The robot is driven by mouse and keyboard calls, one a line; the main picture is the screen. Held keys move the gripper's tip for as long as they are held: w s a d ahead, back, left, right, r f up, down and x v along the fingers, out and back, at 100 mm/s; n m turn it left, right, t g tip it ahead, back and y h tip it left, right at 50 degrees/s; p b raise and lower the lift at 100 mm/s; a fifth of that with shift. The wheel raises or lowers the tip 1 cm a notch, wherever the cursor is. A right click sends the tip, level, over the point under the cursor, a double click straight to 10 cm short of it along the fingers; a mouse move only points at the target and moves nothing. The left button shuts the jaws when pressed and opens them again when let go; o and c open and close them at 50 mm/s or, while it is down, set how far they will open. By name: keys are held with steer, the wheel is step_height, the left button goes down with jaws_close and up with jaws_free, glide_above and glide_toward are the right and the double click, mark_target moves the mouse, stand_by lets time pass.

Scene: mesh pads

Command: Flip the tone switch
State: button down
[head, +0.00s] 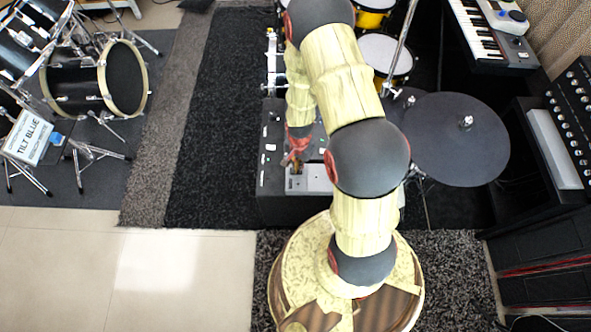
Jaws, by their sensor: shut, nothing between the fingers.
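A black box-like unit (262,185) stands on the dark rug under my arm. A light grey plate (318,180) on its top has small dark details, and I take it for the panel of the tone switch. The switch lever itself is too small to make out for sure. My gripper (296,158), with reddish parts, points down over the left part of this plate. It looks shut and empty. I cannot tell whether its tips touch the plate. My arm covers the right side of the unit.
A black cymbal pad (455,140) is close on the right of my arm, with yellow drums (372,18) behind. A keyboard (476,32) is at upper right. A drum kit (100,80) and a "TILT BLUE" sign (28,137) stand left. The tiled floor (130,270) is clear.

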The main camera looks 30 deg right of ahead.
steer(key=shift+f, duration=0.35)
stand_by(0.3)
steer(key=shift+r+p, duration=2.6)
steer(key=shift+r, duration=0.95)
steer(key=shift+s+a+n, duration=0.1)
steer(key=shift+s+n, duration=0.25)
steer(key=shift+n, duration=0.05)
steer(key=s+a+n+g, duration=0.2)
steer(key=s, duration=0.3)
steer(key=s+a+r+n+t, duration=0.2)
steer(key=a+r+n, duration=0.1)
steer(key=r, duration=1.3)
steer(key=s+a+r+n+t, duration=0.2)
steer(key=a+r+n+t, duration=0.1)
steer(key=r, duration=1.3)
steer(key=s+a+r+n+t, duration=0.2)
steer(key=a+r+n, duration=0.1)
steer(key=r, duration=1.3)
steer(key=shift+s+a+r+n+t, duration=0.2)
steer(key=shift+s+a+n+t, duration=0.1)
steer(key=shift+a+n, duration=0.15)
